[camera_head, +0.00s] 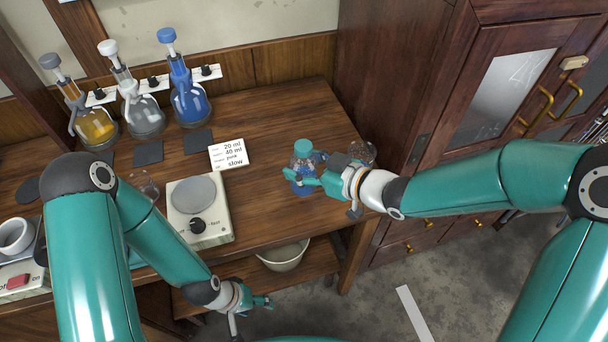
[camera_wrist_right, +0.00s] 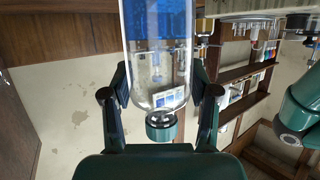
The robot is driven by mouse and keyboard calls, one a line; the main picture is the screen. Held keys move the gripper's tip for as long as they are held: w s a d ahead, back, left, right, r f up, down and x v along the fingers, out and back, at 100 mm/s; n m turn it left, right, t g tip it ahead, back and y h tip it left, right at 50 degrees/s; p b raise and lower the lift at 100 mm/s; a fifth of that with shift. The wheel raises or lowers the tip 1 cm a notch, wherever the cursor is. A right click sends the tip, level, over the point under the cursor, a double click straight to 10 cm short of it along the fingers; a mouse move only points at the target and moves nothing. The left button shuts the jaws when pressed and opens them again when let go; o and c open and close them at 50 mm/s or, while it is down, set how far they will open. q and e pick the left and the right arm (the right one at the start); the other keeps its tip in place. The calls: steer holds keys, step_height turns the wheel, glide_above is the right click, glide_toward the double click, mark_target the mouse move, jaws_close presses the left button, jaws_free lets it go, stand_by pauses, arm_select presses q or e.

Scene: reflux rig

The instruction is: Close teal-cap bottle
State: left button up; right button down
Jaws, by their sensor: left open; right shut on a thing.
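The teal-cap bottle (camera_head: 301,164) is upright at the right end of the wooden bench, with blue liquid in it. Its teal cap (camera_head: 303,147) sits at the top of the neck; I cannot tell whether it is tight. My right gripper (camera_head: 312,181) is shut around the bottle from the right. In the right wrist view, which is upside down, the clear bottle (camera_wrist_right: 157,75) stands between the fingers, with the teal cap (camera_wrist_right: 161,127) below. My left gripper (camera_head: 256,304) is open and empty, low in front of the bench edge.
A hotplate stirrer (camera_head: 208,229) and a note card (camera_head: 229,155) lie left of the bottle. A clear glass vessel (camera_head: 362,152) stands behind my right wrist. Several flasks stand at the back left. A white bowl (camera_head: 284,259) sits on the lower shelf.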

steer(key=shift+f, duration=1.9)
steer(key=shift+f, duration=0.2)
steer(key=shift+c, duration=1.5)
jaws_free()
steer(key=shift+r, duration=0.1)
steer(key=shift+d+r, duration=0.1)
steer(key=v, duration=1.2)
steer(key=shift+b, duration=0.35)
